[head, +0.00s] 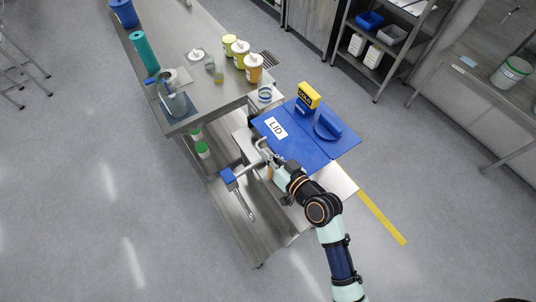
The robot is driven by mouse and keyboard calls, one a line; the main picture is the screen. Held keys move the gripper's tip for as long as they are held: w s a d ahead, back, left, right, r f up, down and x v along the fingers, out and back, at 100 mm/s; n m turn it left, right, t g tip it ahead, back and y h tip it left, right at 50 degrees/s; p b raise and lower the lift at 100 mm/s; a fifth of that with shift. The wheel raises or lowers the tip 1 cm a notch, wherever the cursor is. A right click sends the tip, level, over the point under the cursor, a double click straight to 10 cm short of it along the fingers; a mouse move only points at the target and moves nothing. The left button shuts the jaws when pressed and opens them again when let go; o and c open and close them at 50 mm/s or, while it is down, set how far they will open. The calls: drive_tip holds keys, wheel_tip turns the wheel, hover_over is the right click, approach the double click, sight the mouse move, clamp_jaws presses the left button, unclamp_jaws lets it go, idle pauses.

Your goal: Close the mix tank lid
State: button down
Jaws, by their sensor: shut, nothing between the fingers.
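A flat blue panel (292,151) with a white LID label (276,128) lies at the bench end, right of centre. A seam divides its surface. A round blue piece with a raised block (328,126) rests on its right part. I cannot tell whether the panel or the round piece is the tank lid, and no tank opening shows. My gripper (270,157) is shut and empty at the panel's lower left edge, beside a metal fitting. Contact cannot be told. My wrist hides part of the equipment beneath.
A metal pipe with a blue end (228,176) sticks out left of my gripper. A yellow-black block (308,95) stands at the panel's far edge. Bottles (254,68) and a grey-blue jug (173,98) stand on the steel bench (178,33). Open floor lies left and right.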

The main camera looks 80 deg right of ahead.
sight(277, 152)
drive_tip(key=shift+f, duration=0.1)
drive_tip(key=s+r, duration=0.1)
drive_tip(key=r+p, duration=0.1)
drive_tip(key=r, duration=0.1)
drive_tip(key=s+a+r+p, duration=0.1)
drive_tip(key=shift+s+r, duration=0.3)
drive_tip(key=v, duration=0.7)
drive_tip(key=shift+a+r, duration=0.15)
drive_tip(key=shift+a, duration=0.15)
